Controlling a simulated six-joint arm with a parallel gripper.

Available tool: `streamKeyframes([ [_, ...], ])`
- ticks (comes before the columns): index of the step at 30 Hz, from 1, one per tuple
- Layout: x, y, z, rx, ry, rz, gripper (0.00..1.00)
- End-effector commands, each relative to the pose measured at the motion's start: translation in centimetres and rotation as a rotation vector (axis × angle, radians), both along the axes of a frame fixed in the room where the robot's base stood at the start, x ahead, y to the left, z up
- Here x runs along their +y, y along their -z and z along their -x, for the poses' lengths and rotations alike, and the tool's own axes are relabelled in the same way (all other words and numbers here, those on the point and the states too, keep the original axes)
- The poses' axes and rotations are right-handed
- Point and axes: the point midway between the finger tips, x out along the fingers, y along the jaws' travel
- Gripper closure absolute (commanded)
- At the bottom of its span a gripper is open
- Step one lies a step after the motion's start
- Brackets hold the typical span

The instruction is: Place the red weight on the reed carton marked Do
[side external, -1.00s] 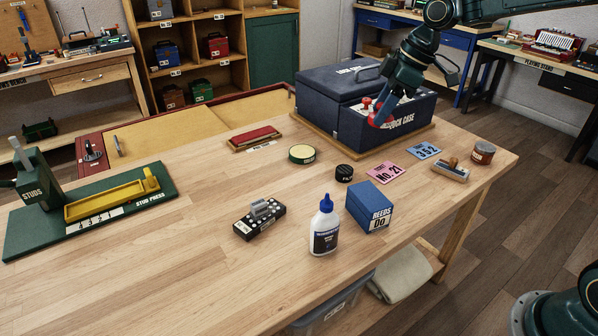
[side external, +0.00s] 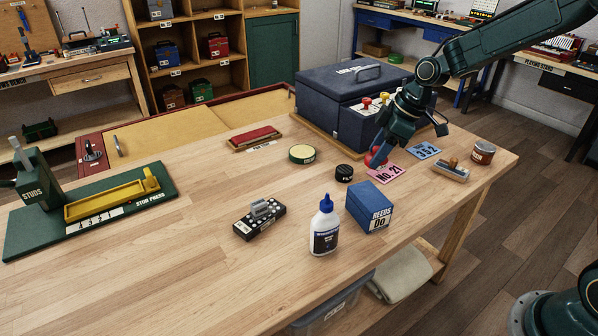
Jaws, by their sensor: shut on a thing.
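The reed carton (side external: 369,207) is a blue box with a white label reading REEDS DO, standing upright on the workbench right of the glue bottle. My gripper (side external: 377,158) points down, shut on the red weight (side external: 374,160), which is partly hidden by the fingers. The weight is behind the carton in the picture, near the pink No. 21 card. I cannot tell exactly how high it is above the bench. The carton's top looks bare.
A white glue bottle (side external: 325,228) with a blue cap stands close to the carton's left. The pink card (side external: 385,173) and a wooden-handled stamp (side external: 453,171) are to the right. The blue case (side external: 322,106) stands behind.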

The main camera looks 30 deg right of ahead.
Motion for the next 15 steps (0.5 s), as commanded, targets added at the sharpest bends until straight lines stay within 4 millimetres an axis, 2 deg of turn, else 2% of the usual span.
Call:
streamKeyframes([
  [3,0.0,2.3,0.0,0.003,0.000,-0.002,0.85],
  [7,0.0,4.1,0.0,0.001,0.001,-0.001,0.85],
  [15,0.0,5.1,-0.1,-0.002,-0.001,0.000,0.85],
])
